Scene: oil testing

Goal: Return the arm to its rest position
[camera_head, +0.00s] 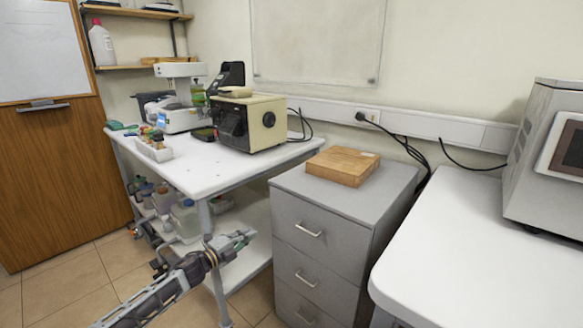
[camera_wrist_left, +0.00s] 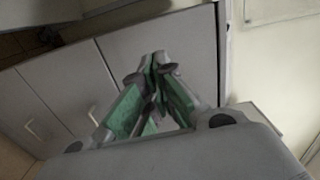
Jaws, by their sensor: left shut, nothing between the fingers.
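My left arm comes in from the lower left in the head view. My left gripper (camera_head: 240,240) hangs in the air in front of the white table's legs, left of the grey drawer cabinet (camera_head: 318,238). In the left wrist view my left gripper (camera_wrist_left: 158,62) shows its green-padded fingers with the tips together, shut and empty. Behind the fingers in that view are the grey cabinet's drawer fronts (camera_wrist_left: 65,95). My right gripper is in neither view.
The white table (camera_head: 190,172) holds a beige device (camera_head: 268,122), a white instrument (camera_head: 182,118) and a rack of small bottles (camera_head: 152,148). A wooden box (camera_head: 342,165) lies on the cabinet. A white bench (camera_head: 470,260) with a grey machine (camera_head: 550,150) stands at right. Floor shows at lower left.

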